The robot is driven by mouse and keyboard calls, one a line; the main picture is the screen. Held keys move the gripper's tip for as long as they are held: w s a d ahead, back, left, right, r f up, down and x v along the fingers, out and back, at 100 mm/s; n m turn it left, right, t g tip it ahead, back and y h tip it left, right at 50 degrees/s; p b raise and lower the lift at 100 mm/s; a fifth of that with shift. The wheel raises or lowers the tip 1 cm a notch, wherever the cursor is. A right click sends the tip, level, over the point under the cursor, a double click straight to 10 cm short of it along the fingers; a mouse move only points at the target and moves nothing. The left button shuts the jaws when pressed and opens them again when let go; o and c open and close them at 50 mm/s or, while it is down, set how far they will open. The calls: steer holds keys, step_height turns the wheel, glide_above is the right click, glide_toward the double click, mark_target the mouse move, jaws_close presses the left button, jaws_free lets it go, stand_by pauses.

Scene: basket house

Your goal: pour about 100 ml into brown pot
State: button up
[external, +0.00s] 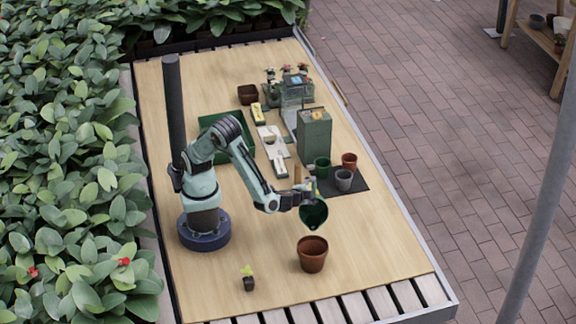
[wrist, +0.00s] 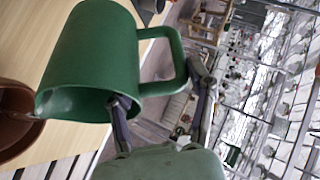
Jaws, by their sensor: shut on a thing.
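The brown pot (external: 312,256) stands upright on the wooden table, right of my base. In the wrist view its rim and inside (wrist: 14,125) show at the left edge. A green jug (external: 314,214) is held above the pot, tilted with its mouth down toward it. In the wrist view the jug (wrist: 95,55) shows its open mouth facing the pot, with greyish liquid at the lip. A thin pale streak shows between lip and pot. My gripper (external: 309,191) is shut on the jug's handle. The liquid level in the pot is hidden.
A dark mat (external: 358,187) holds a small green pot (external: 322,168), a reddish pot (external: 349,160) and a grey pot (external: 344,180). Behind it stands a green box (external: 314,134). A small seedling (external: 248,279) stands at the front left. The front right tabletop is clear.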

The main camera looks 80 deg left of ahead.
steer(key=shift+s+d+r+t+y+p, duration=0.2)
steer(key=shift+d+r+t+y+p, duration=0.15)
steer(key=shift+d+r+y, duration=0.2)
stand_by(1.0)
steer(key=a+f+g+h, duration=0.1)
steer(key=a+h, duration=0.1)
steer(key=w+a+f+n+g+h, duration=0.1)
steer(key=f+h, duration=0.1)
steer(key=shift+a+f, duration=0.3)
steer(key=shift+a, duration=0.1)
steer(key=shift+w+f, duration=0.1)
steer(key=shift+f, duration=0.05)
steer(key=shift+w+a+f+g+h, duration=0.2)
steer(key=shift+a+f+g+h, duration=0.15)
steer(key=shift+a+f+h, duration=0.25)
steer(key=shift+a, duration=0.15)
stand_by(0.9)
steer(key=shift+w+a+f+n+h, duration=0.2)
steer(key=shift+a+f+n+h, duration=0.15)
steer(key=shift+a, duration=0.2)
steer(key=shift+w+a+f+n+g+h+b, duration=0.25)
steer(key=shift+a+f+g+h+b, duration=0.15)
steer(key=shift+a+h, duration=0.45)
steer(key=shift+w+a+f+n+g+h+b, duration=0.1)
steer(key=shift+w+a+f+g+h+b, duration=0.25)
steer(key=shift+a+h, duration=0.55)
steer(key=shift+w+a+f+n+g+h+b, duration=0.2)
steer(key=shift+a+f+g+h+b, duration=0.2)
steer(key=shift+a+h, duration=0.45)
